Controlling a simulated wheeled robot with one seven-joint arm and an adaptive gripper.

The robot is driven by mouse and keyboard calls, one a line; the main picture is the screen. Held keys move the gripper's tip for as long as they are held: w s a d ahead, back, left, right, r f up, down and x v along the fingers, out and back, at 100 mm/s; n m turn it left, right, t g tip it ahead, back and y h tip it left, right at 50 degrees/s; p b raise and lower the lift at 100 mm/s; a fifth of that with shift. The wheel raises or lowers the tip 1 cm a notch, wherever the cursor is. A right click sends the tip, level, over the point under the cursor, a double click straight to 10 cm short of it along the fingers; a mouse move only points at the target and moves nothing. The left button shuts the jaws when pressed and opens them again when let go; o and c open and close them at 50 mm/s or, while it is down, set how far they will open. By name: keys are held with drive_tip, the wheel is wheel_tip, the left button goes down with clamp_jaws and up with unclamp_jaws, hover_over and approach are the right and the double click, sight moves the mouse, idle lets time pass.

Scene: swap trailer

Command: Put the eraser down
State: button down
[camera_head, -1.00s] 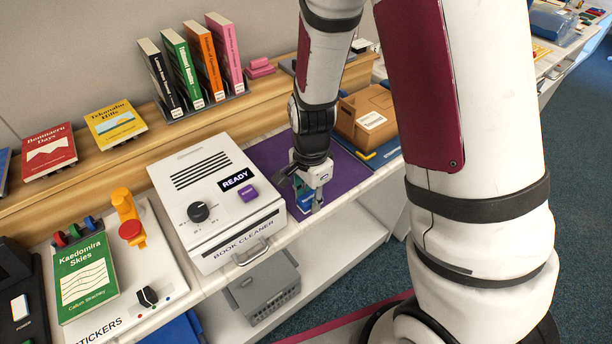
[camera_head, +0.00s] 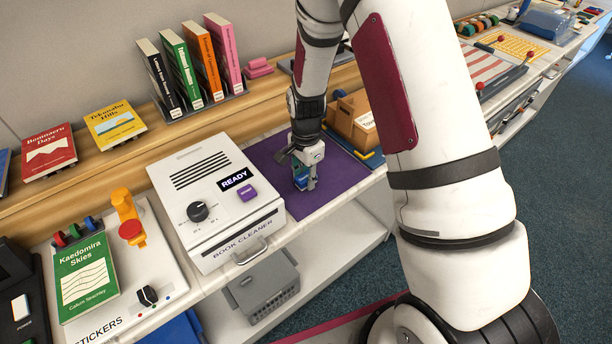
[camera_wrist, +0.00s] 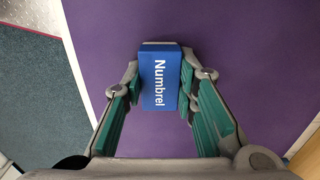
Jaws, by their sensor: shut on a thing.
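My gripper (camera_head: 305,183) is shut on a blue eraser (camera_wrist: 160,80) marked "Numbrel". In the wrist view the eraser sits between the two green-padded fingers, with its label facing the camera. In the head view the eraser (camera_head: 300,178) is a small blue shape, partly covered by the fingers. It is over the purple mat (camera_head: 335,191). I cannot tell whether its underside touches the mat.
A white book cleaner (camera_head: 213,200) with a "READY" sign stands left of the mat. Books (camera_head: 185,70) stand on the shelf behind. Much of the mat around the eraser is bare.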

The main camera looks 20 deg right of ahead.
drive_tip(key=shift+f, duration=0.3)
drive_tip(key=c, duration=1.3)
unclamp_jaws()
drive_tip(key=shift+f, duration=0.15)
wheel_tip(320, 180, up, 13)
wheel_tip(320, 180, up, 9)
drive_tip(key=n+t, duration=0.1)
drive_tip(key=n, duration=0.2)
hover_over(306, 177)
drive_tip(key=s, duration=0.4)
drive_tip(key=s+r+n+t, duration=0.2)
drive_tip(key=s+r+n, duration=0.3)
drive_tip(key=s, duration=0.5)
drive_tip(key=s+r+n+t, duration=0.1)
drive_tip(key=s+r+n, duration=0.5)
drive_tip(key=s, duration=0.5)
drive_tip(key=shift+d+r+t, duration=0.2)
drive_tip(key=shift+r+t, duration=0.15)
drive_tip(key=shift+t, duration=0.05)
